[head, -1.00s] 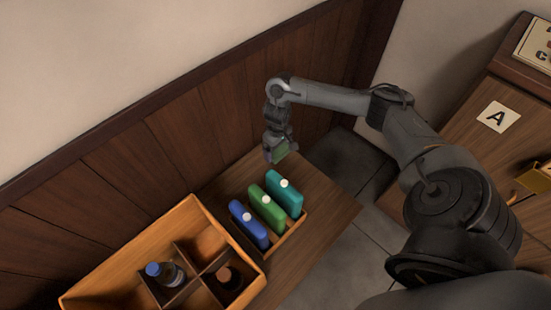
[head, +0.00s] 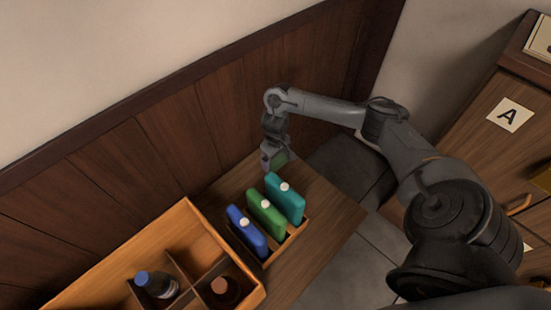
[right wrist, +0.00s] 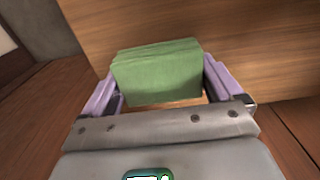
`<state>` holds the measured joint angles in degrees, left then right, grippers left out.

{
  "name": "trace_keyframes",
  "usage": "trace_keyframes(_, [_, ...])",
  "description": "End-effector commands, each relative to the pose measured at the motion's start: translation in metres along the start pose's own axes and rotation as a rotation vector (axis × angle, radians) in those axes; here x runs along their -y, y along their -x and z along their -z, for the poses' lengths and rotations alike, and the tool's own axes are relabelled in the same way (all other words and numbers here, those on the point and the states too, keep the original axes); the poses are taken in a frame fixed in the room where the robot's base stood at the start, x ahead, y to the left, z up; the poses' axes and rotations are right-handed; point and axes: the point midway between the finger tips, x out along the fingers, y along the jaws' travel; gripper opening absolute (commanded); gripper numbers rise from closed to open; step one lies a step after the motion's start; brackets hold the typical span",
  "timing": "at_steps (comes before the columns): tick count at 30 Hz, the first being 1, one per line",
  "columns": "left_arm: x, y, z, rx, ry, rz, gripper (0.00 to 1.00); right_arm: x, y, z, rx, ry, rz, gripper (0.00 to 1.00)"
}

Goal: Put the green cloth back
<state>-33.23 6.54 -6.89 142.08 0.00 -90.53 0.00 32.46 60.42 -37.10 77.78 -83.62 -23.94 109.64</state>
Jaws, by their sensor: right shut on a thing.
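The green cloth (right wrist: 158,72) is a folded, block-like bundle between the two purple fingers of my right gripper (right wrist: 160,88) in the right wrist view. My right gripper (head: 274,163) is shut on it. Whether the cloth touches the tabletop is hard to tell. My left gripper is not in view.
A small wooden rack (head: 293,236) holds blue (head: 247,233), green (head: 267,217) and teal (head: 286,199) bottles on the wooden table (head: 325,212). A divided wooden box (head: 118,262) with bottles stands at left. A cabinet labelled A (head: 509,115) is at right. Table right of the rack is clear.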

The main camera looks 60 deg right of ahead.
Motion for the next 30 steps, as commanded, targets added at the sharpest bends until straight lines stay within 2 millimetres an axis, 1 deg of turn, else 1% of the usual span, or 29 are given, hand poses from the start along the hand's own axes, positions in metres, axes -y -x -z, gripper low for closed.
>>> trace_keyframes(3, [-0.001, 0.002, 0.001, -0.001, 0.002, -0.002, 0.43, 0.0, -0.002, -0.001, 0.002, 0.0, 0.0, 0.55])
trace_keyframes(4, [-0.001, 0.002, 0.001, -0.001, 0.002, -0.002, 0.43, 0.0, -0.003, -0.001, 0.002, 0.001, 0.0, 0.95])
trace_keyframes(5, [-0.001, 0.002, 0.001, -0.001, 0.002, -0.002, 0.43, 0.0, -0.003, 0.0, 0.001, 0.001, 0.0, 0.99])
trace_keyframes(15, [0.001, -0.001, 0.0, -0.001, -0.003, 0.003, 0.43, 0.0, -0.001, 0.0, -0.001, 0.0, 0.0, 1.0])
trace_keyframes(20, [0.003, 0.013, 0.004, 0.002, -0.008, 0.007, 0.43, -0.001, 0.015, 0.0, -0.001, -0.001, -0.001, 1.0])
trace_keyframes(23, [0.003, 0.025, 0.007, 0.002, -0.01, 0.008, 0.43, -0.001, 0.027, 0.0, 0.0, 0.0, -0.001, 1.0])
trace_keyframes(30, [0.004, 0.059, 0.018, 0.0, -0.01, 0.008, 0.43, 0.0, 0.068, 0.0, -0.001, 0.001, -0.001, 1.0])
